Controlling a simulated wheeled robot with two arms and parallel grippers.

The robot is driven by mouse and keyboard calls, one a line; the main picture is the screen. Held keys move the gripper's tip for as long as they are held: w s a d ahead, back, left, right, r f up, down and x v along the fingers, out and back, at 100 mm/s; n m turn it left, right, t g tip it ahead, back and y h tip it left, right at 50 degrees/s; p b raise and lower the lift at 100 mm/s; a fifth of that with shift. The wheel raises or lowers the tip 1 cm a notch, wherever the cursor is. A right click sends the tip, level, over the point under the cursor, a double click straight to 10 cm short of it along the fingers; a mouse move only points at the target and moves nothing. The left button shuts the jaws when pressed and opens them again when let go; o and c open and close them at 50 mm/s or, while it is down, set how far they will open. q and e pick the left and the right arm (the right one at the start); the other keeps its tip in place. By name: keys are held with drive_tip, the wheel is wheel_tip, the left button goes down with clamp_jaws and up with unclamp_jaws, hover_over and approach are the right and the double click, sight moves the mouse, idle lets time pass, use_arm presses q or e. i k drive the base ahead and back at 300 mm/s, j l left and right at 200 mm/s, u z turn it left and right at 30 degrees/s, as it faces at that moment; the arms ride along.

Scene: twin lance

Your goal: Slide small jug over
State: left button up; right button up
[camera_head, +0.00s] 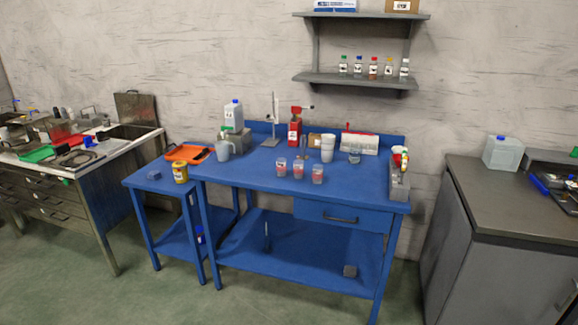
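A small pale grey jug (223,151) with a handle on its right stands upright on the left part of the blue workbench (260,180). It is close to the bench's left end, apart from the cups to its right. A white canister with a blue cap (234,117) stands behind it, raised on a grey block. Neither of my grippers shows in this view.
Several red-and-clear cups (298,170) stand mid-bench. A red container (294,133), a lab stand (271,125) and a white stack of cups (327,149) are behind. A lower blue side table (150,176) holds an orange tray (188,153) and a yellow jar (180,173).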

sight(222, 147)
drive_tip(key=i+j+u, duration=0.5)
drive_tip(key=i+u, duration=0.2)
drive_tip(key=i, duration=0.15)
drive_tip(key=i+u, duration=0.35)
drive_tip(key=i+j, duration=0.05)
